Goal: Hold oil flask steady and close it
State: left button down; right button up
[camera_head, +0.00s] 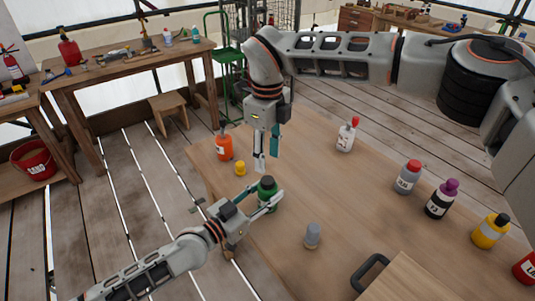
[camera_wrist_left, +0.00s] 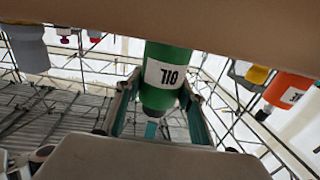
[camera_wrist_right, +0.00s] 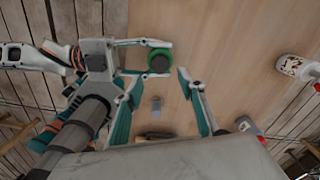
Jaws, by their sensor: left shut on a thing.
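The green oil flask (camera_head: 267,194) stands upright near the table's left edge, with a dark top. In the left wrist view it appears upside down with its white OIL label (camera_wrist_left: 166,74). My left gripper (camera_head: 272,203) is shut on the flask's body from the side. In the right wrist view the flask's round dark top (camera_wrist_right: 159,63) is between the left gripper's fingers. My right gripper (camera_head: 266,160) hangs fingers down just above and beside the flask. Its fingers are apart and empty (camera_wrist_right: 160,84). I cannot tell whether the dark top is a seated cap.
An orange flask (camera_head: 224,147) and a small yellow object (camera_head: 240,168) stand behind the green flask. A small grey object (camera_head: 312,236) stands to its right. The table's middle is clear.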

aim_at(268, 180)
jog(key=shift+f, duration=3.95)
jog(key=shift+c, duration=0.5)
grip_shut()
jog(key=shift+o, duration=1.2)
grip_release()
jog(key=shift+r, duration=0.1)
notch_tip(268, 180, up, 12)
